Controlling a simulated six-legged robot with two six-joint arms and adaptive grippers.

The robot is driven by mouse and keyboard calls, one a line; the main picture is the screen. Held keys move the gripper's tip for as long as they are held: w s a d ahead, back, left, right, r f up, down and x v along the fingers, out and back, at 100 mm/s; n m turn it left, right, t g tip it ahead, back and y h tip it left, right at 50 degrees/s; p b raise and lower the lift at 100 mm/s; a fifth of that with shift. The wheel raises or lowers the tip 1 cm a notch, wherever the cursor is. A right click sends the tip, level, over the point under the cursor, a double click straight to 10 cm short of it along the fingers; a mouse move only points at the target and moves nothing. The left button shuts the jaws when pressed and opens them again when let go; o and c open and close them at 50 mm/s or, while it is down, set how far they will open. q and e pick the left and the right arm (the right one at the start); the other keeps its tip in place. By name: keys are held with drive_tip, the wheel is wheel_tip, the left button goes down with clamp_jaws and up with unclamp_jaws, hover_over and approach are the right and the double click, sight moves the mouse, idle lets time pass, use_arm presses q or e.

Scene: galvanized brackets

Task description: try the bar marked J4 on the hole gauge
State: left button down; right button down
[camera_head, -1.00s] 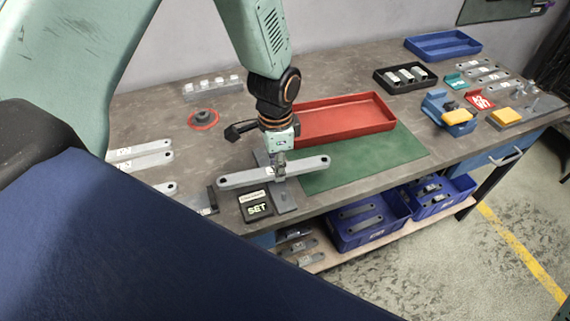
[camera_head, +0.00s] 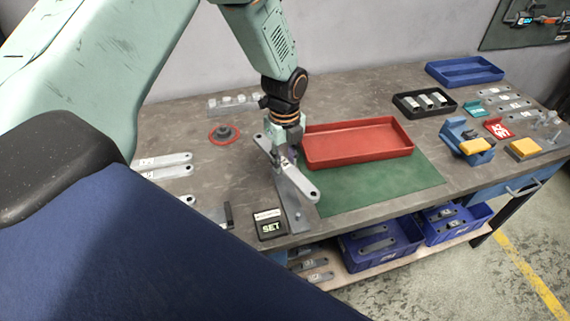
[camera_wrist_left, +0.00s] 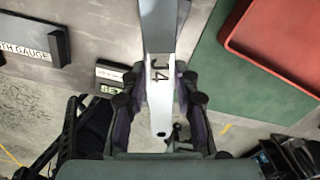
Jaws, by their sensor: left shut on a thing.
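The grey bar marked J4 (camera_wrist_left: 161,110) is between the fingers of my left gripper (camera_wrist_left: 163,98) in the left wrist view, its marking readable. In the head view my left gripper (camera_head: 284,156) is shut on the bar (camera_head: 302,182), which slants from back left to front right. The bar is above a grey metal plate (camera_head: 299,218) at the table's front edge, which seems to be the gauge; whether they touch I cannot tell. A small black box reading SET (camera_head: 269,226) stands beside the plate. My right gripper is not in view.
A red tray (camera_head: 358,158) stands on a green mat (camera_head: 425,188) right of the gripper. A dark length gauge block (camera_wrist_left: 30,42) is at left. Several bars (camera_head: 165,161) lie at left. A red ring with a grey piece (camera_head: 224,134) is behind.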

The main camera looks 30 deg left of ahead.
sight(285, 162)
use_arm(q)
drive_tip(key=m, duration=0.3)
drive_tip(key=shift+w+a+m, duration=0.15)
drive_tip(key=shift+m, duration=0.15)
drive_tip(key=shift+f+b, duration=1.7)
drive_tip(key=shift+f, duration=0.45)
drive_tip(key=shift+f+b, duration=1.1)
drive_tip(key=shift+f, duration=0.35)
idle(1.0)
drive_tip(key=shift+r+p, duration=1.6)
drive_tip(key=shift+r, duration=0.45)
drive_tip(key=shift+f, duration=0.2)
drive_tip(key=shift+f+b, duration=0.4)
drive_tip(key=shift+b, duration=0.05)
